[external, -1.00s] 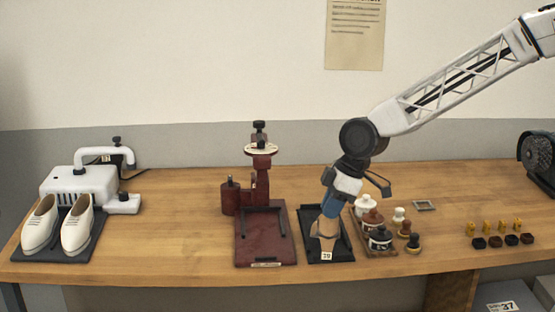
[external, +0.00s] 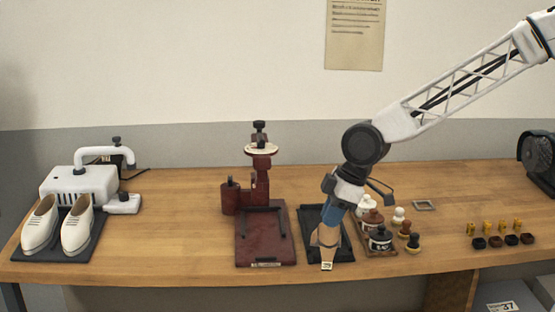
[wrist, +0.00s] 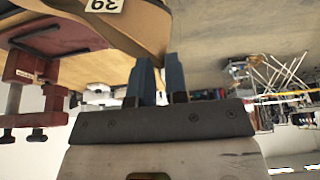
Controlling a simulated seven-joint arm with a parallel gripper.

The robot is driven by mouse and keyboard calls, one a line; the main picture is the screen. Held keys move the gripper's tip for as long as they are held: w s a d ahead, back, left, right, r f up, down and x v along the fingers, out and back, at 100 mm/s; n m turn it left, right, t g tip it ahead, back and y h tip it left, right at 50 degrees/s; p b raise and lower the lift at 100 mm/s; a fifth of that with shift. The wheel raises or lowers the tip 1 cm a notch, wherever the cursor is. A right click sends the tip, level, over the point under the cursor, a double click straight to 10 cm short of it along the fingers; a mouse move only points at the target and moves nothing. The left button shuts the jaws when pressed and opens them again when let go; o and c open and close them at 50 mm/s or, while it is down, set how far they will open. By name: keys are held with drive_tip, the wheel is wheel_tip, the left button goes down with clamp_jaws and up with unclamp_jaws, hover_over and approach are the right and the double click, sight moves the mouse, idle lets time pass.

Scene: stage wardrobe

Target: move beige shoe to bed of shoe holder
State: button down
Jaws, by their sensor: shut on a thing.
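My gripper (external: 332,222) is shut on the beige shoe (external: 323,241) and holds it over the black tray, tilted with its tagged end toward the front edge of the table. In the wrist view the shoe (wrist: 130,22), with its "39" tag, is at the top against the blue fingers (wrist: 160,78). The shoe holder is a dark red stand (external: 261,180) left of my gripper. Its flat bed (external: 264,240) has a dark frame on it and bears no shoe. The holder also shows at the left of the wrist view (wrist: 28,66).
The black tray (external: 308,230) lies just right of the holder. A rack of bottles and brushes (external: 380,247) stands close to my gripper's right. A white pair of shoes (external: 77,232) sits on a dark mat at far left. Table between mat and holder is clear.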

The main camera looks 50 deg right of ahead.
drive_tip(key=shift+s+a, duration=0.25)
drive_tip(key=shift+a, duration=0.1)
drive_tip(key=shift+r, duration=0.15)
drive_tip(key=shift+s+a+r, duration=0.2)
drive_tip(key=shift+a+r, duration=0.05)
drive_tip(key=shift+r, duration=0.55)
drive_tip(key=shift+s+a+r, duration=0.2)
drive_tip(key=shift+a+r, duration=0.05)
drive_tip(key=shift+r, duration=0.6)
drive_tip(key=shift+s+a+r, duration=0.2)
drive_tip(key=shift+a+r, duration=0.05)
drive_tip(key=shift+r, duration=0.55)
drive_tip(key=w+d+f+n, duration=0.1)
drive_tip(key=w+d, duration=0.4)
drive_tip(key=d, duration=0.2)
drive_tip(key=w+d+f+n+h, duration=0.1)
drive_tip(key=w+d+f, duration=0.1)
drive_tip(key=w+d, duration=0.3)
drive_tip(key=d, duration=0.3)
drive_tip(key=shift+d+f+t, duration=0.2)
drive_tip(key=shift+t, duration=0.1)
drive_tip(key=shift+w, duration=0.1)
